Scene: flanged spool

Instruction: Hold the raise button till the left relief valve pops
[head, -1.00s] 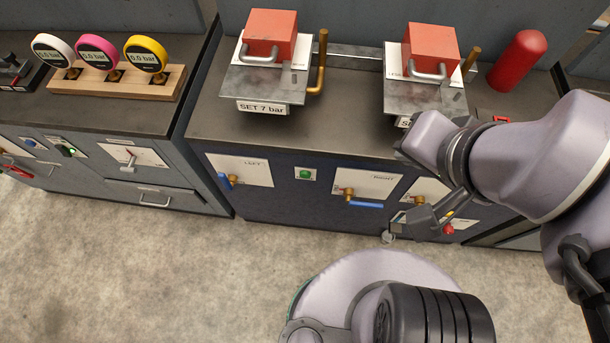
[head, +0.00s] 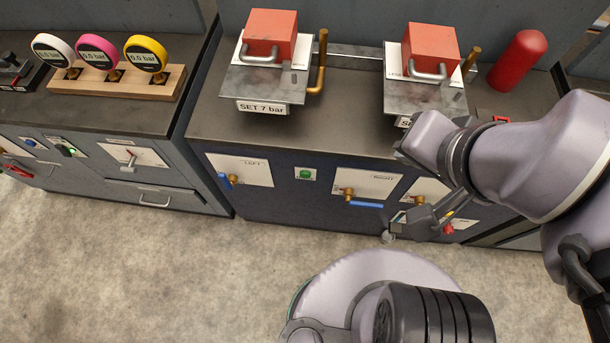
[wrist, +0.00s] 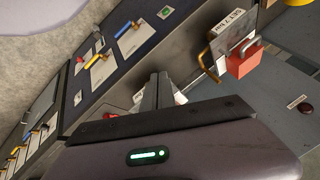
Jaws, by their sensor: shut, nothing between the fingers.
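A green button (head: 305,174) sits on the dark blue cabinet front between the panels marked LEFT (head: 242,170) and RIGHT (head: 366,185). A red button (head: 448,229) sits lower right on that front. I cannot read which is the raise button. The left station on the cabinet top has a red block (head: 271,32) on a metal plate above a sign reading SET 7 bar (head: 262,107). Beside it stands a bent brass pipe (head: 320,65), perhaps the relief valve. My gripper (wrist: 157,92) is shut and empty; in the head view it is near the red button, contact unclear.
The right station has a similar red block (head: 430,48); a red cylinder (head: 519,58) stands beside it. Three gauges, white (head: 53,49), pink (head: 98,51) and yellow (head: 146,53), read 0.0 bar on a wooden stand (head: 118,87). Bare floor lies in front.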

